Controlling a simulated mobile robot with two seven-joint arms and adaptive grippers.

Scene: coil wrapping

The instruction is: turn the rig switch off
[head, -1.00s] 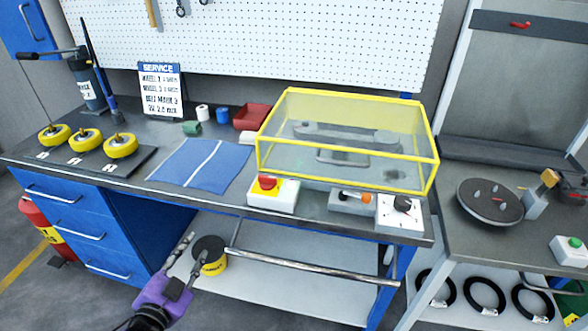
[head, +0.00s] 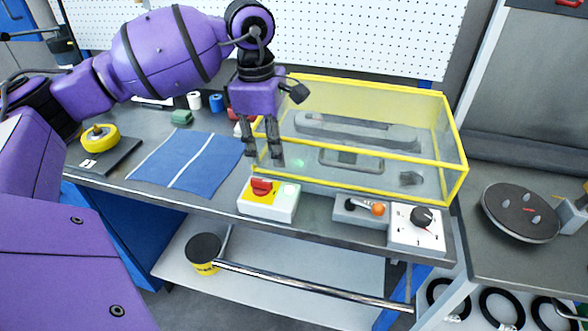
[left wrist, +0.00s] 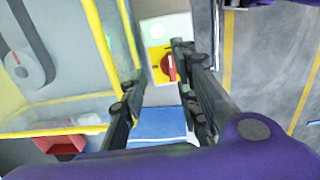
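The rig switch is a white box (head: 284,210) with a red rotary handle (head: 262,187) on a yellow plate, at the bench's front edge. A pale green lamp glows on the box beside the handle. My left gripper (head: 264,160) points down above and just behind the switch, in front of the yellow-framed clear cover. Its fingers are apart and empty. In the left wrist view the red handle (left wrist: 168,67) shows between the open fingers (left wrist: 160,72), close to one of them; contact cannot be told. My right gripper is out of view.
The yellow-framed clear cover (head: 462,185) stands right beside my left fingers. An orange-knobbed lever box (head: 352,212) and a black dial box (head: 418,238) sit right of the switch. A blue cloth (head: 190,160) lies left. The space in front of the bench edge is clear.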

